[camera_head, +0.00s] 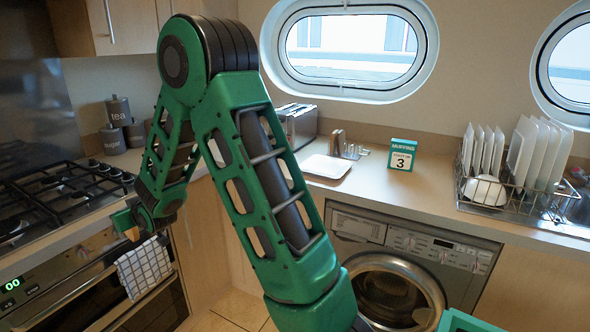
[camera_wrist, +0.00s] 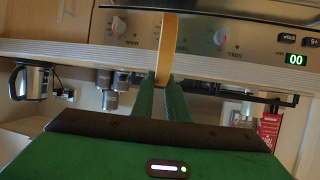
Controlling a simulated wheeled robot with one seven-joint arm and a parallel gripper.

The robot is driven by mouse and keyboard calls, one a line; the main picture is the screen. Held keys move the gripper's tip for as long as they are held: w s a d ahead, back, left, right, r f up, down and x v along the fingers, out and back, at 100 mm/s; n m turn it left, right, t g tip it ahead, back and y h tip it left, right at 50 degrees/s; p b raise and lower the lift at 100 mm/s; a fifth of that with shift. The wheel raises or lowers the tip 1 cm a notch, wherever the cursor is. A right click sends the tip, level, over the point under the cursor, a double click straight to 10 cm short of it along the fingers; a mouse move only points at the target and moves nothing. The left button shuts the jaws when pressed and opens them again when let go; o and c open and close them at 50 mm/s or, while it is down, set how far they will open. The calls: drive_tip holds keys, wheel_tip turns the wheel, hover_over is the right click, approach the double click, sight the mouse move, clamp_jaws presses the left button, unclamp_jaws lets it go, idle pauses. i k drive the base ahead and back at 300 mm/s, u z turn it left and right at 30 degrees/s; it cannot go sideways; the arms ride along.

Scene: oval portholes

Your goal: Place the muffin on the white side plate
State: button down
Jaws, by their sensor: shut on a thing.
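My gripper (camera_head: 128,222) is at the left in the head view, in front of the oven and just beside the hob's front edge. In the wrist view my gripper (camera_wrist: 167,82) is shut on a narrow tan-yellow thing (camera_wrist: 168,48). A small tan part of this thing (camera_head: 133,234) shows below the fingers in the head view. I cannot tell from its shape whether it is the muffin. A white square side plate (camera_head: 327,167) lies on the counter below the left porthole, well right of my gripper; its visible surface looks bare.
A green muffin box (camera_head: 402,155) marked 3 stands right of the plate. A toaster (camera_head: 297,124) stands behind it to the left. A dish rack (camera_head: 515,190) with white plates is at the right. The hob (camera_head: 55,200) is at the left. Counter between box and rack is clear.

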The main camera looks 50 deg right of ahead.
sight(326, 168)
drive_tip(key=u, duration=0.05)
drive_tip(key=k, duration=1.55)
drive_tip(key=z, duration=0.55)
drive_tip(key=i, duration=0.95)
drive_tip(key=u, duration=0.05)
